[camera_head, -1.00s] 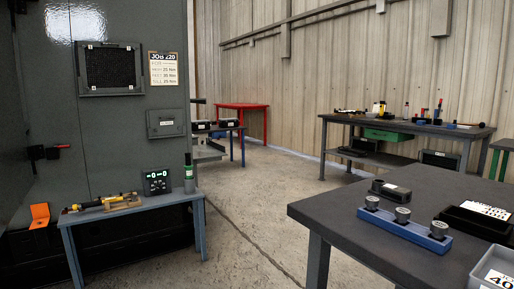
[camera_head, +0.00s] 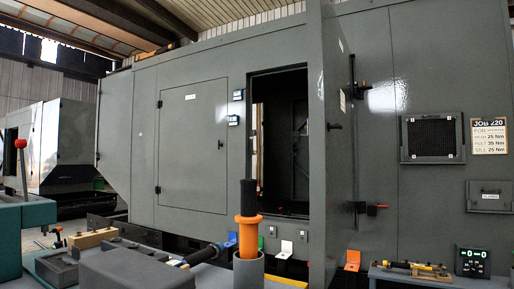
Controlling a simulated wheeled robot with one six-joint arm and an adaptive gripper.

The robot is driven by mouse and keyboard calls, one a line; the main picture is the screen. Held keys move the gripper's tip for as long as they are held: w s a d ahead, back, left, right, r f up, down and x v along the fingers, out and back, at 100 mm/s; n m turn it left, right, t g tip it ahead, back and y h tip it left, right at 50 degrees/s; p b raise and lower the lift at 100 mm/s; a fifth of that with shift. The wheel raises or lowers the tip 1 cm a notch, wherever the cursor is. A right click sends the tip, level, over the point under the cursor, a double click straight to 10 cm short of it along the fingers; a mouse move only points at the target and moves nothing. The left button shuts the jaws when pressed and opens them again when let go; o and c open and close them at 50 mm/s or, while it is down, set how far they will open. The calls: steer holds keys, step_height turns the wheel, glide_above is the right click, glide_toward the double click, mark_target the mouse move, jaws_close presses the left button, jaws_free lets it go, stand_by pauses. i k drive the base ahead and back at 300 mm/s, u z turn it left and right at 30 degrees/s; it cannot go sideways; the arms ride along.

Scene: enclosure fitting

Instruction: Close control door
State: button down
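A tall grey door (camera_head: 335,170) stands swung out from the long grey enclosure (camera_head: 215,65). It is seen nearly edge-on, with a small dark handle (camera_head: 334,126) on it. To its left is the dark open doorway (camera_head: 275,140), with the inside of the enclosure partly visible. Another grey door panel (camera_head: 180,150) further left looks shut. I cannot tell from any label which one is the control door. My gripper is not in view.
An orange-and-black handled tool (camera_head: 248,215) stands upright in a grey holder in the foreground. Benches (camera_head: 30,215) with tools fill the lower left. A low bench (camera_head: 430,275) with a yellow tool and a display stands at lower right. A red-tipped latch (camera_head: 375,206) sticks out right of the door.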

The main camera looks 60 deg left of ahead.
mark_target(333, 204)
steer(key=u, duration=0.9)
steer(key=i, duration=1.95)
steer(key=u, duration=1.2)
